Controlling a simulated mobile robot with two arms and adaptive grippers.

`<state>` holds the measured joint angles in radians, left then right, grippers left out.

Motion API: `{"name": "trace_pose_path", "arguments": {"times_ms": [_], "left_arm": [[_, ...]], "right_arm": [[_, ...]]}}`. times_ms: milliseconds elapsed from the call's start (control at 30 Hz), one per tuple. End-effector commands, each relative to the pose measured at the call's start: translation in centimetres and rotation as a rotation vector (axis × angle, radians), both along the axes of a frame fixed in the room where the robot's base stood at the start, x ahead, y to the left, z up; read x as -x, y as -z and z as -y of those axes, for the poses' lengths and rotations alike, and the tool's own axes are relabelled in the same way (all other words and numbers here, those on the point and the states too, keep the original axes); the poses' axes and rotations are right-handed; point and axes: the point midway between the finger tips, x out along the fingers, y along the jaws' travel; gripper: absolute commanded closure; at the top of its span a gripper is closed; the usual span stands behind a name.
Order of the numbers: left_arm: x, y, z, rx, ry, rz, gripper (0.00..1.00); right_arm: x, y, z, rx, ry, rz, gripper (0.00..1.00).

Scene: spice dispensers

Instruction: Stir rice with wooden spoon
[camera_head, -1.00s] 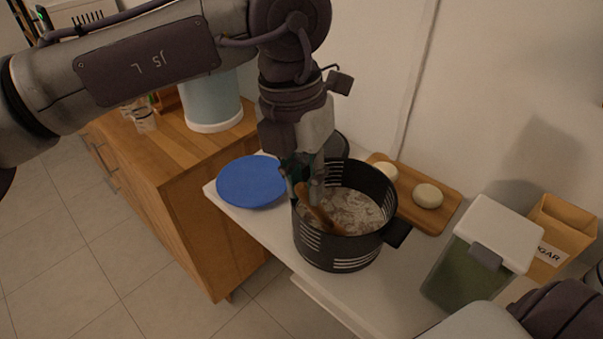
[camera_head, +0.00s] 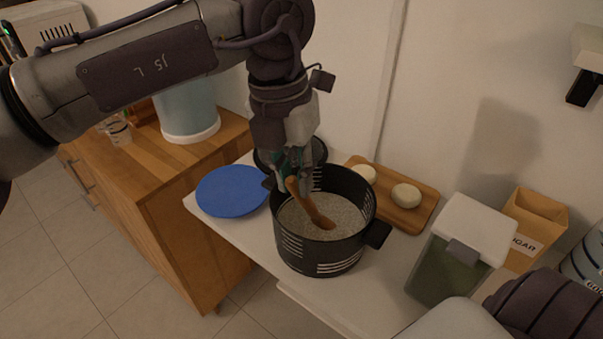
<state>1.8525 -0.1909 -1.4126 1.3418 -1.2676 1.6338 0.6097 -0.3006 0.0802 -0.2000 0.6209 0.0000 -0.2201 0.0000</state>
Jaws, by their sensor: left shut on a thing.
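A black pot (camera_head: 322,255) with pale slotted patterns on its side stands on the white table, holding pale rice (camera_head: 345,217). My left gripper (camera_head: 293,182) points down at the pot's rear left rim and is shut on the wooden spoon (camera_head: 311,207). The spoon is tilted, its lower end down at the rice near the middle of the pot. How deep it sits in the rice is hard to tell. My right gripper is not in view; only part of my right arm shows at the lower right.
A blue plate (camera_head: 232,191) lies left of the pot, and another dark pot (camera_head: 318,152) stands behind. A wooden board (camera_head: 420,213) with two pale round pieces, a lidded green container (camera_head: 447,270) and a sugar box (camera_head: 533,230) stand to the right.

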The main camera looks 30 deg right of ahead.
Motion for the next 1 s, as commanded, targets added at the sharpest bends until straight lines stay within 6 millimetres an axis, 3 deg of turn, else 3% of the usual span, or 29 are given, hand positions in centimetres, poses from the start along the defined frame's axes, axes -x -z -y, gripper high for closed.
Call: {"name": "trace_pose_path", "arguments": {"times_ms": [367,1000], "left_arm": [[0.0,-0.4,-0.2,0.000,0.000,0.001,1.00],[1.1,-6.3,-2.7,0.001,-0.001,0.000,1.00]], "right_arm": [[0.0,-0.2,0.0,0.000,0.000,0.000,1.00],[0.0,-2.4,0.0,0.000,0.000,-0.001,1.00]]}}
